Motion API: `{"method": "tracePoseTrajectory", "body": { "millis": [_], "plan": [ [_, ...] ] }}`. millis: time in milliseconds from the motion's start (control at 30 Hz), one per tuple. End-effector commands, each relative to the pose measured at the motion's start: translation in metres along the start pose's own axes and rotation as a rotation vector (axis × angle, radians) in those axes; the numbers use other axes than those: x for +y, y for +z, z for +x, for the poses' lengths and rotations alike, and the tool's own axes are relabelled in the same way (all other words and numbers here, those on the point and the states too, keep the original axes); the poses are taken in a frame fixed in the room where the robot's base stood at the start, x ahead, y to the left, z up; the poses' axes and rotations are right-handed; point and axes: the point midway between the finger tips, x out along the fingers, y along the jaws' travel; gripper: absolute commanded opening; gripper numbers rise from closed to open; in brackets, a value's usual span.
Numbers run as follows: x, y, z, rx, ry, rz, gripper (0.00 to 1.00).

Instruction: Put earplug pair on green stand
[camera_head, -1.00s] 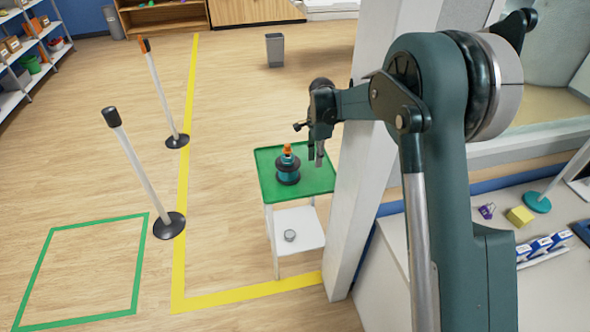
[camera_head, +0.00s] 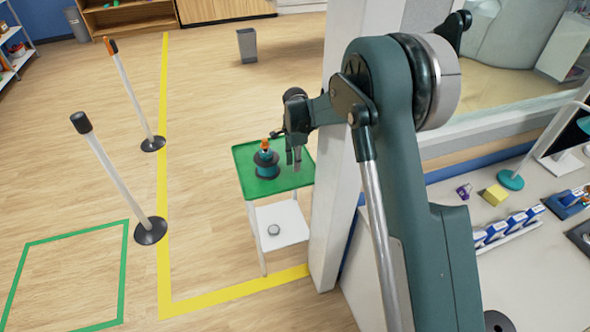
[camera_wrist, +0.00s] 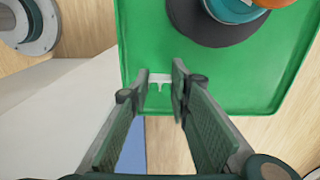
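The green stand (camera_head: 285,182) is a small table with a green tray top and a white lower shelf. My gripper (camera_head: 294,166) is over the right part of the tray. In the wrist view my gripper (camera_wrist: 154,88) points down at the tray's edge, its two fingers apart. A small white piece with a short stem (camera_wrist: 160,78) shows in the gap between the fingertips, against the green top (camera_wrist: 150,40). I cannot tell whether it is the earplug pair, or whether it touches the fingers or the tray. No other thing is clearly an earplug pair.
A dark teal spool with an orange top (camera_head: 266,164) stands on the tray beside my gripper. A white pillar (camera_head: 345,200) rises close on the right. A desk (camera_head: 450,235) holds a purple item (camera_head: 463,191) and a yellow block (camera_head: 496,195). Posts stand on the left floor.

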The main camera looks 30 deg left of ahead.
Motion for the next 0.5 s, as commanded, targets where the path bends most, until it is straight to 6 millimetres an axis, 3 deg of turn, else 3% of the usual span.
{"method": "tracePoseTrajectory", "body": {
  "millis": [267, 500],
  "plan": [
    [0.0, 0.0, 0.004, 0.0, 0.0, 0.0, 0.16],
    [0.0, 0.0, 0.028, 0.0, 0.0, 0.0, 0.16]
  ]
}}
